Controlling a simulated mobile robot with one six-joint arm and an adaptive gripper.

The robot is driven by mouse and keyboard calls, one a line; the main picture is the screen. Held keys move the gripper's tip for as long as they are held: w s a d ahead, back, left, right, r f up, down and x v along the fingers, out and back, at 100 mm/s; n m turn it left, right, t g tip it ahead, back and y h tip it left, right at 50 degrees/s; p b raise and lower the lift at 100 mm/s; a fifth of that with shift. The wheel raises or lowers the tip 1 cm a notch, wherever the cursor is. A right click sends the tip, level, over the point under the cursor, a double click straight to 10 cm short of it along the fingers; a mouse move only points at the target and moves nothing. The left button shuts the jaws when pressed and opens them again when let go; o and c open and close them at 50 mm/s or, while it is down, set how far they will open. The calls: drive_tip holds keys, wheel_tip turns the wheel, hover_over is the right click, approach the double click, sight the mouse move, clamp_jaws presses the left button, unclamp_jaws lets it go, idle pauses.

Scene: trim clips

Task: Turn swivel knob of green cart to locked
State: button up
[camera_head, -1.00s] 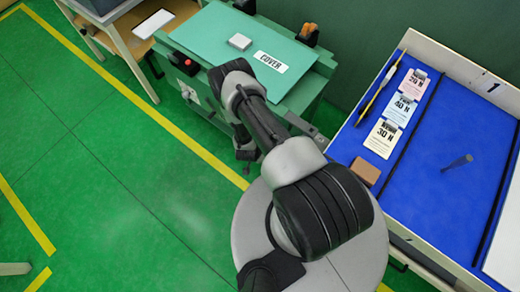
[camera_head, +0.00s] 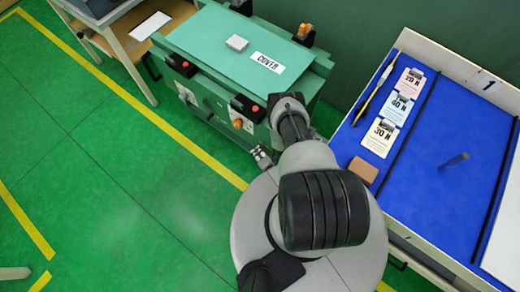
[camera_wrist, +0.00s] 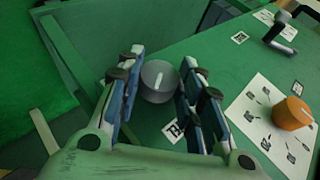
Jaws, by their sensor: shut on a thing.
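The green cart (camera_head: 222,112) stands at the top centre of the head view with its COVER lid (camera_head: 215,45) on top. In the wrist view, my gripper (camera_wrist: 160,88) is shut on a round grey knob (camera_wrist: 158,84) on the green panel. One finger is on each side of it. A short pale line on the knob's face runs nearly upright in the picture. An orange knob (camera_wrist: 291,113) sits on a white label with small icons, right of my gripper and apart from it. The orange knob also shows on the cart's front in the head view (camera_head: 237,123).
A dark lever (camera_wrist: 277,30) stands on another label at the wrist view's upper right. Red-buttoned black parts (camera_head: 181,65) sit along the cart's edge. A blue-topped table (camera_head: 440,130) with cards is at the right. Green floor (camera_head: 100,150) is open at the left.

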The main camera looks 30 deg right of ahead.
drive_tip(key=shift+d+t+b, duration=0.1)
drive_tip(key=shift+t+b, duration=0.3)
drive_tip(key=o, duration=1.1)
drive_tip(key=g+p, duration=0.2)
drive_tip(key=g, duration=0.1)
drive_tip(key=w+n+g+h+p, duration=0.1)
drive_tip(key=p, duration=0.1)
drive_tip(key=shift+a+r+g, duration=0.2)
drive_tip(key=shift+r+g, duration=0.1)
drive_tip(key=shift+g, duration=0.1)
drive_tip(key=shift+w+f+n+g+h+b, duration=0.15)
drive_tip(key=shift+g+h+b, duration=0.1)
drive_tip(key=shift+g+b, duration=0.3)
drive_tip(key=shift+s+f+n+g+h+b, duration=0.15)
drive_tip(key=shift+g+h+b, duration=0.15)
drive_tip(key=shift+g, duration=0.35)
drive_tip(key=g+b, duration=0.1)
drive_tip(key=b, duration=0.1)
drive_tip(key=g+h+b, duration=0.1)
drive_tip(key=g+b, duration=0.1)
drive_tip(key=b, duration=0.1)
drive_tip(key=shift+w+a+n, duration=0.1)
drive_tip(key=shift+w+n, duration=0.1)
drive_tip(key=shift+n, duration=0.1)
